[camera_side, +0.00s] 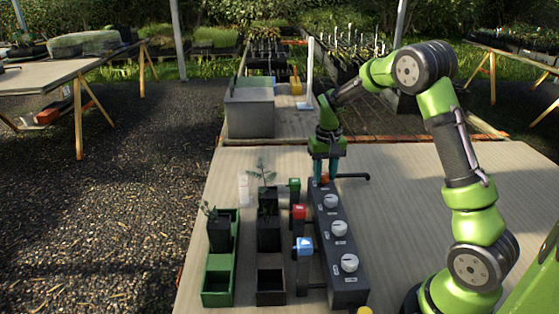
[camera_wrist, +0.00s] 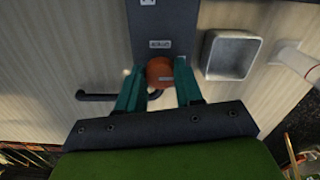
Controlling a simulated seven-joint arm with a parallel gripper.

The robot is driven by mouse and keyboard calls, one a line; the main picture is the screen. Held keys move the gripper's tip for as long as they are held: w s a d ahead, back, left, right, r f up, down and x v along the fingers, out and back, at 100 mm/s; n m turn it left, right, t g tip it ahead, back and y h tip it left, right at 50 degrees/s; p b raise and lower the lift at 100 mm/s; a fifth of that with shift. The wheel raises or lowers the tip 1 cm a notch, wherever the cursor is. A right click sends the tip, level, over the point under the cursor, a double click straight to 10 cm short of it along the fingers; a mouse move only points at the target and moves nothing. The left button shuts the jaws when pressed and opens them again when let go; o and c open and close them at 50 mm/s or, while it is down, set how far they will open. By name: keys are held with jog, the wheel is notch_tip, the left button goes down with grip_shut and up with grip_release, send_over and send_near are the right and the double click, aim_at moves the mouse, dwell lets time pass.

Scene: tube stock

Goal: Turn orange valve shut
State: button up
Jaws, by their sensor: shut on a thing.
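The orange valve (camera_wrist: 160,72) is a rounded orange knob at the end of the long dark manifold block (camera_wrist: 163,25). It also shows as a small orange patch in the side view (camera_side: 325,178), at the block's far end. My gripper (camera_wrist: 161,68) has its two teal fingers on either side of the knob and is shut on it. In the side view my gripper (camera_side: 325,172) points straight down over that far end. The fingers hide part of the knob there. The knob's exact turn angle is hard to tell.
A black pipe (camera_side: 352,176) extends right. Potted seedlings (camera_side: 267,202) stand left.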

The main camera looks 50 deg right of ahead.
aim_at(324, 174)
jog(key=shift+r, duration=0.1)
jog(key=o, duration=1)
jog(key=shift+o, duration=0.2)
jog(key=shift+r, duration=0.1)
notch_tip(324, 174, up, 17)
jog(key=shift+f, duration=0.2)
jog(key=s+a+f+n+t+y, duration=0.1)
jog(key=s+a+t, duration=0.6)
jog(key=s+a, duration=1.1)
jog(key=shift+a+n+y, duration=0.5)
jog(key=shift+a+n, duration=0.5)
